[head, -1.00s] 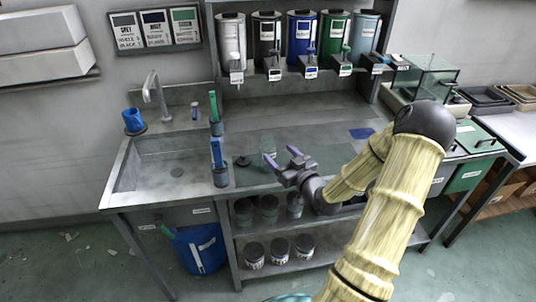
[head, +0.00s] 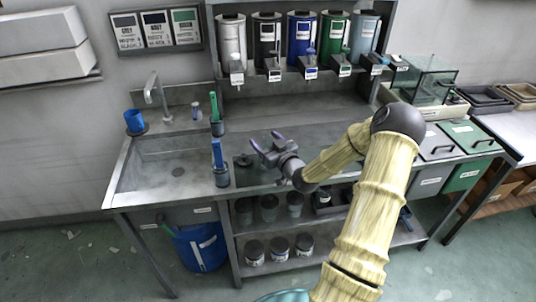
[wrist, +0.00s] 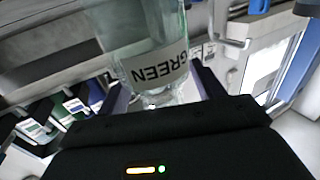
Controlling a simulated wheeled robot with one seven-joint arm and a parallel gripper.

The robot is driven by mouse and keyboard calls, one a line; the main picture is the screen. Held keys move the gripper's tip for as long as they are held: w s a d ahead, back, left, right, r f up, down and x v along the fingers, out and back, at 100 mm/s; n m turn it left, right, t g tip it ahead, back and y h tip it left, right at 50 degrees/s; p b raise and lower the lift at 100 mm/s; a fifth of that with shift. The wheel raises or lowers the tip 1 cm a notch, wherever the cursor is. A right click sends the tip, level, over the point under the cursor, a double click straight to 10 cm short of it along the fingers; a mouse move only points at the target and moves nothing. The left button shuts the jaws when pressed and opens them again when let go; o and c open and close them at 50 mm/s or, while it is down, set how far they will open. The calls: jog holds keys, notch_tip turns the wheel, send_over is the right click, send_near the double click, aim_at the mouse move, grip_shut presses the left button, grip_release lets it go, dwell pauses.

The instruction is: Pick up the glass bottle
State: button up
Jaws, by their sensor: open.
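The glass bottle (wrist: 140,25) is clear, with a white label reading GREEN. In the wrist view it is right in front of my gripper (wrist: 165,92), between the two purple-grey fingers. I cannot tell whether either finger touches it. In the head view my gripper (head: 266,142) is open above the metal counter, its fingers pointing toward the back. The bottle is not clearly visible there.
A blue-handled tool in a dark holder (head: 219,165) stands left of my gripper, with a green one (head: 215,115) behind. The sink (head: 165,165) is further left. Labelled dispensers (head: 302,40) hang at the back. A glass case (head: 420,80) stands right.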

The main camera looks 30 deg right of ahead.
jog(key=shift+w, duration=0.5)
jog(key=shift+s, duration=0.1)
grip_shut()
notch_tip(320, 180, up, 10)
dwell(0.7)
dwell(0.4)
